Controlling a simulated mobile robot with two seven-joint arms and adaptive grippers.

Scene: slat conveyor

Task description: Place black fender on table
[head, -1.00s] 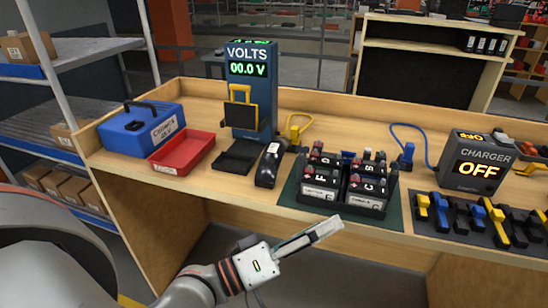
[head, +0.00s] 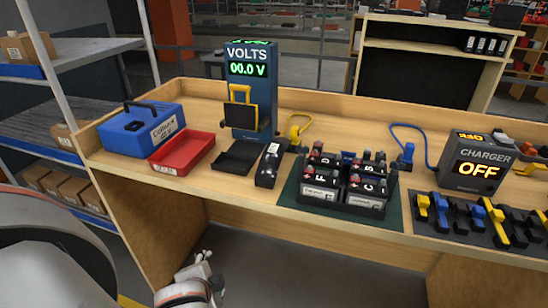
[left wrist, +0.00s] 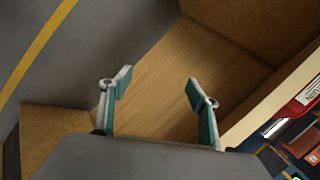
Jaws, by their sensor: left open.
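I cannot make out anything that is clearly a black fender. A black item with a white label (head: 269,165) lies on the table (head: 230,190) near its front edge, right of a shallow black tray (head: 238,157); I cannot tell if it is the fender. My left gripper (head: 205,257) is low in front of the table, below the tabletop and seen small at the bottom of the head view. In the left wrist view its two teal-padded fingers (left wrist: 157,95) are spread apart with nothing between them. My right gripper is not in view.
The tabletop holds a blue case (head: 140,128), red tray (head: 182,152), voltmeter stand (head: 250,95), several black batteries (head: 345,182) on a green mat, a charger (head: 476,163) and yellow and blue clamps on a dark mat (head: 455,232). Shelving (head: 70,100) stands left.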

